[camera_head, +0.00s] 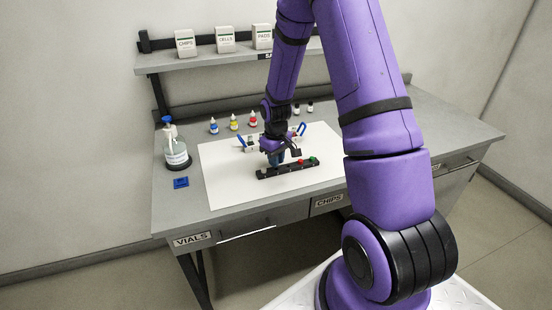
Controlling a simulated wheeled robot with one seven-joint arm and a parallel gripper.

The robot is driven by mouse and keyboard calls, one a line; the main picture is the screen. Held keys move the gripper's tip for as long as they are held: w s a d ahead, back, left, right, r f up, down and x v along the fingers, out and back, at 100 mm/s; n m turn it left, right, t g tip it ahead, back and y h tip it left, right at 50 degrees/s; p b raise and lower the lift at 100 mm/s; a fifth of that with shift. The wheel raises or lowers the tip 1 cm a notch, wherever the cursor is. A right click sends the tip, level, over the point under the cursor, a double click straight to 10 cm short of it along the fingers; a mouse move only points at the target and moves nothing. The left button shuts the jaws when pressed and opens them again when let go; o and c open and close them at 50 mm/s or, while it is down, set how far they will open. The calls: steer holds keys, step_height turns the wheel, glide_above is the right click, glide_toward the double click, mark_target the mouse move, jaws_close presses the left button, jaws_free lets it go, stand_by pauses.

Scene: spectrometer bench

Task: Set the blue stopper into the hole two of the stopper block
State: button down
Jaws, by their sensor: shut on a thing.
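The stopper block (270,174) is a long black bar lying on the white mat on the bench. A red stopper (300,162) and a green stopper (313,159) sit in its right part. My gripper (277,154) points down over the left-middle part of the block, shut on the blue stopper (278,160), of which only a small blue part shows below the fingers. I cannot tell whether the blue stopper touches the block or is above it. The holes under and near the gripper are too small or hidden to make out.
Small bottles with blue (214,127), yellow (234,123) and red (252,120) caps stand behind the white mat (222,180). A wash bottle (175,150) and a small blue item (181,183) are at the left. The mat's front left is clear.

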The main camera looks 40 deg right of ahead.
steer(key=shift+f, duration=1.05)
steer(key=c, duration=1)
jaws_free()
steer(key=shift+c, duration=0.2)
steer(key=shift+r, duration=0.15)
step_height(320, 180, up, 10)
steer(key=shift+f, duration=0.15)
steer(key=shift+r, duration=0.4)
